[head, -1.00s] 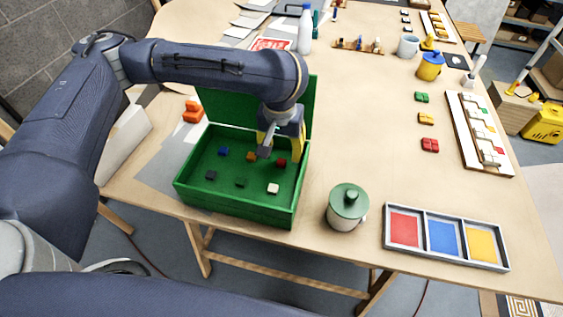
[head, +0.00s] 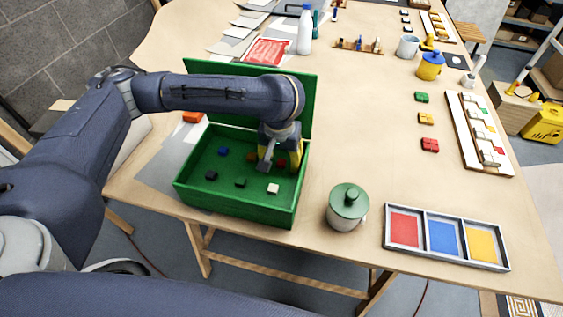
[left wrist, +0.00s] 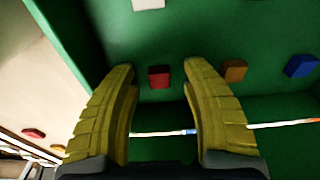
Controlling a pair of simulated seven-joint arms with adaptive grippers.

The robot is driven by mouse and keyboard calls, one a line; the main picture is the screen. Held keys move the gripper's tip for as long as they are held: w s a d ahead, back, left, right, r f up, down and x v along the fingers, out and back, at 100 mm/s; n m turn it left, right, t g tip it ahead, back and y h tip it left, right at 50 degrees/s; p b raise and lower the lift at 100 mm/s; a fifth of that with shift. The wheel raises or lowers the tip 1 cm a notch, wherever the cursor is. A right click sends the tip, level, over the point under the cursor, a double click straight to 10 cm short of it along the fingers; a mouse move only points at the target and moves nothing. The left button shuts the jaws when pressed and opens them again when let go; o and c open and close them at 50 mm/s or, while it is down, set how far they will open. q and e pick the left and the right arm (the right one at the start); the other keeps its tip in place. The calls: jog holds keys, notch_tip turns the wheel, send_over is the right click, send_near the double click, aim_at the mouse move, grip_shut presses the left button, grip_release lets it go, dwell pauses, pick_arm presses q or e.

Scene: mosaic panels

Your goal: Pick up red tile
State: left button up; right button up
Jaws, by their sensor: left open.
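The red tile (head: 281,163) lies on the floor of the green box (head: 240,212), near its right side. In the left wrist view the red tile (left wrist: 159,77) lies between the two yellow fingertips, a little beyond them. My left gripper (head: 270,162) points down into the box and is open; in the wrist view its fingers (left wrist: 158,80) stand apart with nothing between them touching. An orange tile (left wrist: 234,71) and a blue tile (left wrist: 300,66) lie to the right of the red one there. My right gripper is not in view.
A white tile (head: 272,188), a green tile (head: 240,183) and a dark tile (head: 211,175) also lie in the box. Its raised green lid (head: 300,105) stands behind the gripper. A green-lidded jar (head: 347,207) and a three-colour tray (head: 400,245) stand to the right.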

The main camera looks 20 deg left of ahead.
pick_arm(q)
jog(key=shift+c, duration=0.2)
jog(key=c, duration=0.9)
jog(key=shift+r, duration=0.15)
jog(key=shift+c, duration=0.2)
